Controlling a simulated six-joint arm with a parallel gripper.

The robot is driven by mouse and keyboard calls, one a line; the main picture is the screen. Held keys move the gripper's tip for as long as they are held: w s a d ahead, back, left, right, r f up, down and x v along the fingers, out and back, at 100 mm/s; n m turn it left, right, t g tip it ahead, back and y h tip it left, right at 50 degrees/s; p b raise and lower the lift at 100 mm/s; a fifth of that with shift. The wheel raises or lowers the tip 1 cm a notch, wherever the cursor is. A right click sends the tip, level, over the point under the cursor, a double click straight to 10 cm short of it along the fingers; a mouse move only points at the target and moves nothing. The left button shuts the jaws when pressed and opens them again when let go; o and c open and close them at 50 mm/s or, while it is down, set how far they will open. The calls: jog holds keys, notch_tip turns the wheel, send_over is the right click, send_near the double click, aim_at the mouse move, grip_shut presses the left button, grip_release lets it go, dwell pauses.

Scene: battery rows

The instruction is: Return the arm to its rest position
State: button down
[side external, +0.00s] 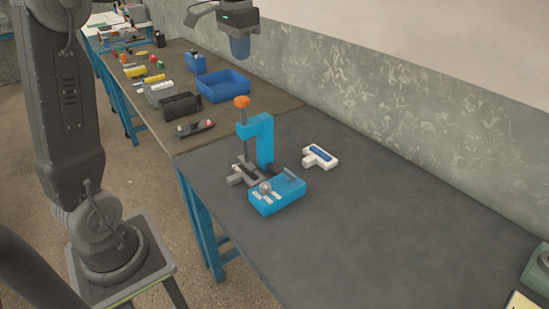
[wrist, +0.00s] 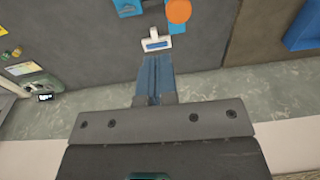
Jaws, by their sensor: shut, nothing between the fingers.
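My gripper (side external: 240,57) hangs at the top of the side external view, high in front of the wall and clear of the bench top. Its blue fingers are together and empty. In the wrist view the fingers (wrist: 154,58) also show closed, pointing towards a white T-shaped piece with a blue inset (wrist: 156,43). That piece lies on the dark bench (side external: 400,220) and also shows in the side external view (side external: 320,157). A blue fixture (side external: 262,138) with an orange knob (side external: 241,101) stands to its left. My gripper touches none of them.
A blue bin (side external: 223,87) and several small parts lie on the farther, brownish bench. A grey-green device (side external: 539,270) stands at the right edge. The dark bench's right part is mostly clear. A wall runs behind.

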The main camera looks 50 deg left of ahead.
jog(key=s+d+f+t, duration=0.2)
jog(key=s+d+f, duration=0.2)
jog(key=s+d, duration=0.4)
jog(key=s+d+f+t, duration=0.2)
jog(key=s+d+f, duration=0.2)
jog(key=s+d, duration=0.4)
jog(key=s, duration=0.3)
jog(key=shift+s+d+f+t, duration=0.15)
jog(key=shift+d+f+t, duration=0.15)
jog(key=shift+t, duration=0.1)
